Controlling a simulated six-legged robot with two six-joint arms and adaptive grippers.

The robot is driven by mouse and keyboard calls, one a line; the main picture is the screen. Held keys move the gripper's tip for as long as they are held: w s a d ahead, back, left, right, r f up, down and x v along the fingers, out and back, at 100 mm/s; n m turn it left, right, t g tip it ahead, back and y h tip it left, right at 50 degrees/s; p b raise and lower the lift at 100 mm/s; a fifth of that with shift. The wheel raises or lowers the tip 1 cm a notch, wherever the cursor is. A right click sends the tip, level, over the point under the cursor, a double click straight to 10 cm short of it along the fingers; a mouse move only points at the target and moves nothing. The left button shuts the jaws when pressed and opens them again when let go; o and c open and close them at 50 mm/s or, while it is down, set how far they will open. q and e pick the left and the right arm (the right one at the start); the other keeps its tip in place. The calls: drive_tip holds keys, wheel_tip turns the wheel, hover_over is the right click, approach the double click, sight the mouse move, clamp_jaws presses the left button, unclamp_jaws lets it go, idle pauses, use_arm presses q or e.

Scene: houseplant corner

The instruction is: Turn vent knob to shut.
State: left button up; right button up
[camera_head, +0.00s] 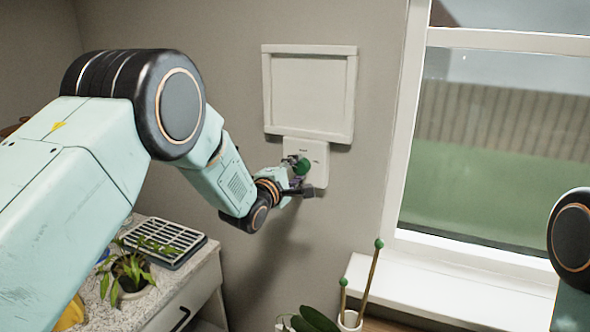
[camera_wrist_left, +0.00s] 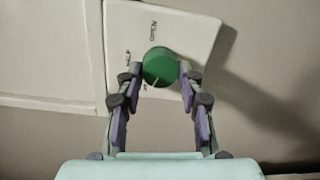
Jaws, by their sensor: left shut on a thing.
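The green vent knob (camera_head: 302,166) sits on a white wall plate (camera_head: 318,153) below the framed vent panel. My left gripper (camera_head: 293,178) reaches it from the lower left and is shut on it. My right gripper is not in view.
The white vent panel (camera_head: 310,92) hangs above the plate. A window (camera_head: 490,150) with a white sill (camera_head: 430,290) is at the right. A potted plant (camera_head: 128,275) and a slatted tray (camera_head: 165,241) stand on the counter at lower left. Green-tipped sticks (camera_head: 371,275) rise below.

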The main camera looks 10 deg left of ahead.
use_arm(q)
drive_tip(key=shift+w+r, duration=0.1)
drive_tip(key=shift+r, duration=0.25)
drive_tip(key=o, duration=1.2)
drive_tip(key=shift+w+d+f, duration=0.1)
drive_tip(key=shift+w+f, duration=0.05)
drive_tip(key=shift+f, duration=0.1)
drive_tip(key=shift+s, duration=0.2)
drive_tip(key=shift+s, duration=0.15)
drive_tip(key=v, duration=1.1)
drive_tip(key=shift+s, duration=0.25)
